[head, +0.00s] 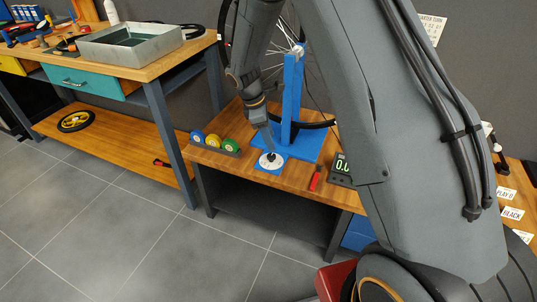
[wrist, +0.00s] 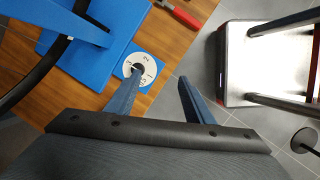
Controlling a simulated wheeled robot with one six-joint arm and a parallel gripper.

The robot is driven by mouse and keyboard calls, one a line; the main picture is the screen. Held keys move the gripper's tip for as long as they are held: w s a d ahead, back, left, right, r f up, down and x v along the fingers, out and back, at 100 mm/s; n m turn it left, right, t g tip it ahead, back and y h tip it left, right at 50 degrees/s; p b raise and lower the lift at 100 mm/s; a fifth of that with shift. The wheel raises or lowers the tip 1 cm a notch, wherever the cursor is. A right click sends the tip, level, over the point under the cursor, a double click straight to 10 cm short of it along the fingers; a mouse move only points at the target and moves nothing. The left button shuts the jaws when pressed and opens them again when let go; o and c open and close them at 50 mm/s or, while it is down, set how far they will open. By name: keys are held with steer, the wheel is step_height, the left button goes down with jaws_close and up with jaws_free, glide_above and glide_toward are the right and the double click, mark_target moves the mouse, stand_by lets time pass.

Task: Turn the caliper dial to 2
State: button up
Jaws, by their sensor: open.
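The caliper dial (head: 266,165) is a white disc on a small blue plate at the front of the wooden table. In the wrist view, the dial (wrist: 148,66) shows printed figures, including what looks like a 2 and a 1 on its upper right side. Its dark centre is partly covered by a finger, so I cannot tell where a pointer stands. My gripper (wrist: 160,76) is open and empty. One finger reaches over the dial; the other is to its right, over the floor beyond the table edge. In the head view, my gripper (head: 270,143) is just above the dial; contact is unclear.
A blue wheel stand (head: 291,100) rises behind the dial. A rack with blue, yellow and green rolls (head: 230,145) is left of it. A red-handled tool (head: 315,179) and a digital display (head: 342,168) lie to the right.

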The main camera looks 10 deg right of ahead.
mark_target(271, 155)
steer(key=w+f+n, duration=0.1)
steer(key=w+f, duration=0.1)
steer(key=f, duration=0.2)
steer(key=w+d+f+n, duration=0.1)
steer(key=w+f, duration=0.1)
steer(key=f, duration=0.3)
steer(key=w+f+n+h, duration=0.1)
steer(key=w+f+n, duration=0.1)
steer(key=f, duration=0.2)
steer(key=shift+w+d+f+t+p, duration=0.15)
steer(key=shift+d+f+t+p, duration=0.1)
steer(key=shift+t+p, duration=0.1)
steer(key=shift+c, duration=0.5)
steer(key=c, duration=0.9)
steer(key=shift+c, duration=0.2)
